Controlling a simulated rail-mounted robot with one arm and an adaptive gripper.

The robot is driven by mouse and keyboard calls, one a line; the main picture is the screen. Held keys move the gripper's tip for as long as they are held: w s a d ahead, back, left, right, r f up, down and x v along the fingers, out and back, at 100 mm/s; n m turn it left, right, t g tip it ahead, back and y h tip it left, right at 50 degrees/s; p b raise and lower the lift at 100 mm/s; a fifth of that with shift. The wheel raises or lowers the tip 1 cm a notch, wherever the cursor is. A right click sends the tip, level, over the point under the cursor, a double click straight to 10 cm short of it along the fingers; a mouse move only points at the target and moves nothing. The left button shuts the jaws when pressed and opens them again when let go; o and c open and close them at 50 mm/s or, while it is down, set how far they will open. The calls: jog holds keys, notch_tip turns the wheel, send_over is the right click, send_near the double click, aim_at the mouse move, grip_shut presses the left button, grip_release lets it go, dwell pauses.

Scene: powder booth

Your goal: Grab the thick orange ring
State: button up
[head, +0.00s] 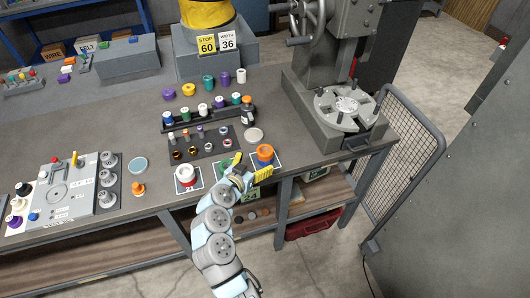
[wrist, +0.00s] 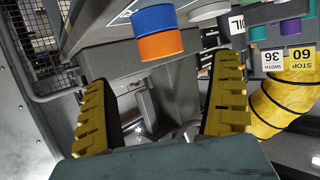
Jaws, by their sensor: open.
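A thick orange ring (head: 265,151) sits on top of a blue piece, on a white-edged mat at the front of the bench. In the wrist view the orange ring (wrist: 161,45) shows with the blue band (wrist: 154,18) against it, near the top middle of the picture. My gripper (head: 250,164) is just left of and in front of the ring in the head view. In the wrist view its two yellow fingers (wrist: 162,82) are spread wide with nothing between them. The ring lies beyond the fingertips, apart from them.
A white and red piece (head: 186,176) stands on a mat left of my gripper. A pale round disc (head: 253,135) and a rack of small rings (head: 200,145) lie behind. A rotary-table machine (head: 345,110) stands at right, with a mesh guard (head: 405,150) beside it.

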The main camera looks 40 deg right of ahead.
aim_at(261, 155)
jog(key=shift+x, duration=4.3)
jog(key=shift+a, duration=0.1)
jog(key=c, duration=1.4)
jog(key=shift+o, duration=0.2)
